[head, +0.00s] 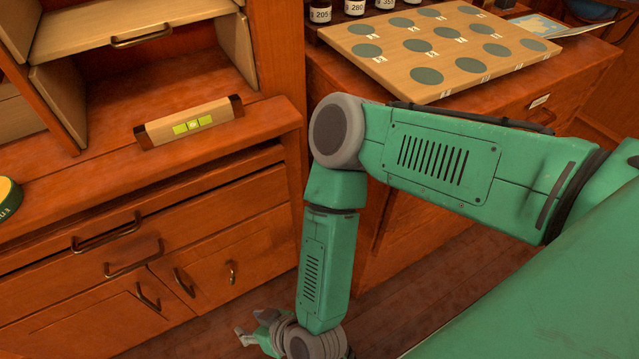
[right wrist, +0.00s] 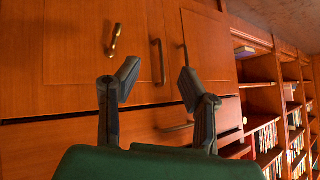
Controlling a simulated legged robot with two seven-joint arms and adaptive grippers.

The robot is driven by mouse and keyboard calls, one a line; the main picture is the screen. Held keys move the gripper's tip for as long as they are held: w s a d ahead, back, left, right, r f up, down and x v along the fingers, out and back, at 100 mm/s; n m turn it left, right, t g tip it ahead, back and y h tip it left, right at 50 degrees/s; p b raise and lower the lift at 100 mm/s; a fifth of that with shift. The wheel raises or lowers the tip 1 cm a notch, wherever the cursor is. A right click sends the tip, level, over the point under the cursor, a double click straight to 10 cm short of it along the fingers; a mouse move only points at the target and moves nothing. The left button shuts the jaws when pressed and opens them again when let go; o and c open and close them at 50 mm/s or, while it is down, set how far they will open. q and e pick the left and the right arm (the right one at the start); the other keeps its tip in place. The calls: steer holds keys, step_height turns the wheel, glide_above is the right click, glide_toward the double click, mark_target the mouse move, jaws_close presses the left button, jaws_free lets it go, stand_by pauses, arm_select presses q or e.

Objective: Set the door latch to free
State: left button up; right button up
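The door latch (head: 232,272) is a small brass piece on the right of the lower cabinet front, beside the doors' handles. It looks roughly upright there. In the right wrist view the latch (right wrist: 113,40) is a short, slightly slanted brass bar at upper left. My right gripper (head: 256,327) is low in front of the cabinet, below the latch in the head view. In the wrist view my right gripper (right wrist: 158,82) has its two fingers spread wide with nothing between them. The latch lies beyond the left fingertip, apart from it. My left gripper is not in view.
Bar handles sit on the cabinet doors (head: 148,298) and drawer (head: 105,232). A wooden block with a green display (head: 190,124) rests on the ledge above. A board with dark discs (head: 436,50) lies on the right cabinet. Bookshelves (right wrist: 265,100) stand at right in the wrist view.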

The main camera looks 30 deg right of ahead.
arm_select(q)
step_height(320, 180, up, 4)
steer(key=p, duration=0.3)
steer(key=shift+p, duration=0.35)
arm_select(e)
steer(key=s+d+r+g+h, duration=0.1)
steer(key=s+d+r+g, duration=0.1)
steer(key=d, duration=0.6)
steer(key=s+d+r+g+h, duration=0.1)
steer(key=s+d+r, duration=0.3)
steer(key=d, duration=0.4)
steer(key=shift+g+h, duration=0.3)
steer(key=shift+g, duration=0.5)
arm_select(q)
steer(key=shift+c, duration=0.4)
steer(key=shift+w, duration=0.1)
